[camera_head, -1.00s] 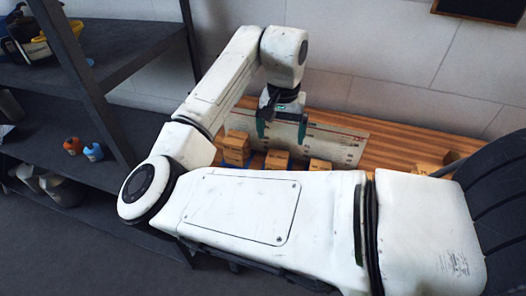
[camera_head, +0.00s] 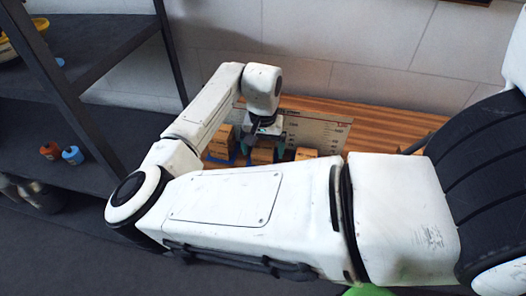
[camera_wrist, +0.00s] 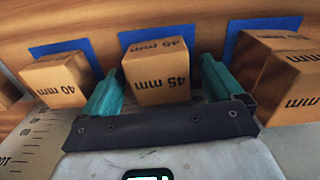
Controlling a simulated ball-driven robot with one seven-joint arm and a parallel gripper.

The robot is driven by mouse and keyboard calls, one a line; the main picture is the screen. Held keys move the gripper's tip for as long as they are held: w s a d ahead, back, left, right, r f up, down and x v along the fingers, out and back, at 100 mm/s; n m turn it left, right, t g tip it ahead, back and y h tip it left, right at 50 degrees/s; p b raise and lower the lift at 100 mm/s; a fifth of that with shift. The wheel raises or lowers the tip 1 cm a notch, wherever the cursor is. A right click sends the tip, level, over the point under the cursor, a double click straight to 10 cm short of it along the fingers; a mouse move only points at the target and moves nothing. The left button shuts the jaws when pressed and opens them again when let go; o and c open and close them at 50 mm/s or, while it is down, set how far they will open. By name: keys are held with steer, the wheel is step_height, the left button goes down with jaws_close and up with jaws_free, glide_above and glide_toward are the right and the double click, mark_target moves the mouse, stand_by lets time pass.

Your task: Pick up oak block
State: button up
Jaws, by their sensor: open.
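Several wood-brown blocks stand in a row, and none is marked as oak. The middle block (camera_wrist: 157,78), printed "45 mm", also shows in the head view (camera_head: 262,156). My gripper (camera_wrist: 160,88) is open, its two teal fingers on either side of that middle block; whether they touch it is unclear. In the head view my gripper (camera_head: 263,146) is down at the row. A smaller "40 mm" block (camera_wrist: 58,82) is at left in the wrist view. A larger block (camera_wrist: 285,85) is at right, partly cut off by the frame edge.
Blue patches (camera_wrist: 262,25) lie by the blocks on the wooden bench (camera_head: 375,123). A dark shelf unit (camera_head: 100,60) with small bottles is at left. A pale wall closes the back.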

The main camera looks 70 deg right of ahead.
steer(key=shift+f, duration=0.25)
steer(key=shift+c, duration=0.3)
steer(key=c, duration=1)
